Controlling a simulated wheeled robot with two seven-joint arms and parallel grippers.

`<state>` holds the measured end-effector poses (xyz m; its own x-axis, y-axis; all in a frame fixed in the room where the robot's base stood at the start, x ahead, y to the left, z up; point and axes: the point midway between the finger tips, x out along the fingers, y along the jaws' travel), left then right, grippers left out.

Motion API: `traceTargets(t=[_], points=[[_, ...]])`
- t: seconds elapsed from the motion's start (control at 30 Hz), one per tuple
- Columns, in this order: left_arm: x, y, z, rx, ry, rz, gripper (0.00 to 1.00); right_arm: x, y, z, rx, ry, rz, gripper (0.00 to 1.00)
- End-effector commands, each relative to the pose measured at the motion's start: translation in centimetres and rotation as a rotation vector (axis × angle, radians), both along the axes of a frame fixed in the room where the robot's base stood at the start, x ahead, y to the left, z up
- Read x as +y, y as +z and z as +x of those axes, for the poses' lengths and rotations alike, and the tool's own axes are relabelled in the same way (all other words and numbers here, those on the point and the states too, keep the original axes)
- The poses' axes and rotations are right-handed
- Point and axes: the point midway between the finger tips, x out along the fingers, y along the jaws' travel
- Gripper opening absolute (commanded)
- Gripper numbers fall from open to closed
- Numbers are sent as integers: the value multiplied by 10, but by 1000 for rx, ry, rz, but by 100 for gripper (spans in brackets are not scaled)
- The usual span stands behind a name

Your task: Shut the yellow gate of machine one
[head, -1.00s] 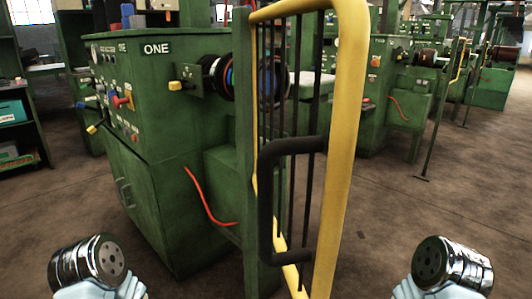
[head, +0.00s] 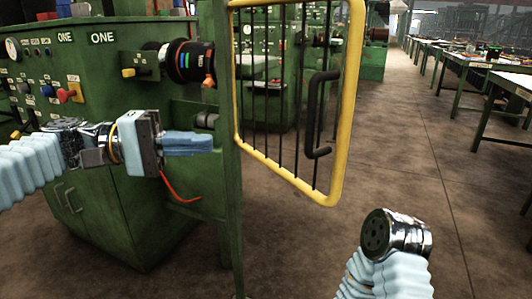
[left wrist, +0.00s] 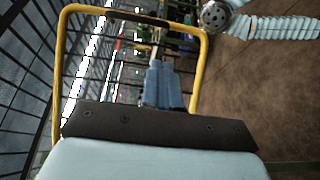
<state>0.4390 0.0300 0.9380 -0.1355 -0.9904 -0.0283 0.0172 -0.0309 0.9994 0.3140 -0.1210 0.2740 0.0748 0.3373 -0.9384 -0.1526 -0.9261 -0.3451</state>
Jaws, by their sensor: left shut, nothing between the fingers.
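The yellow gate (head: 346,105) of machine one (head: 120,210) stands swung out to the right of its green post (head: 228,170). It has a yellow tube frame with thin black bars. Its black handle (head: 312,115) faces me near the free edge. My left gripper (head: 211,141) is shut and empty, left of the gate near the post, in front of the machine. In the left wrist view the gripper (left wrist: 165,64) appears against the gate's yellow frame (left wrist: 135,14); I cannot tell whether they touch. My right arm shows only a metal joint at the lower right; its gripper is out of view.
A black spindle with coloured rings (head: 190,62) sticks out of the machine behind my left gripper. A red cable (head: 178,190) hangs below it. Work tables (head: 495,85) line the right side. The brown floor (head: 420,185) right of the gate is clear.

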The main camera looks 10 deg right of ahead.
Motion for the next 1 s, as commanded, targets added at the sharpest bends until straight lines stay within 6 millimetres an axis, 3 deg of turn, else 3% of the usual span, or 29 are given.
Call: traceTargets(t=[0.17,0.7,1.0], points=[[-6,15,-12,-24,-31,-27,0,0,0,0,-1,-1,0,64],[-109,13,-28,-19,-29,-22,0,2,7,-1,2,3,3,64],[-135,11,-31,-19,-25,-22,0,3,9,-1,3,6,4,64]])
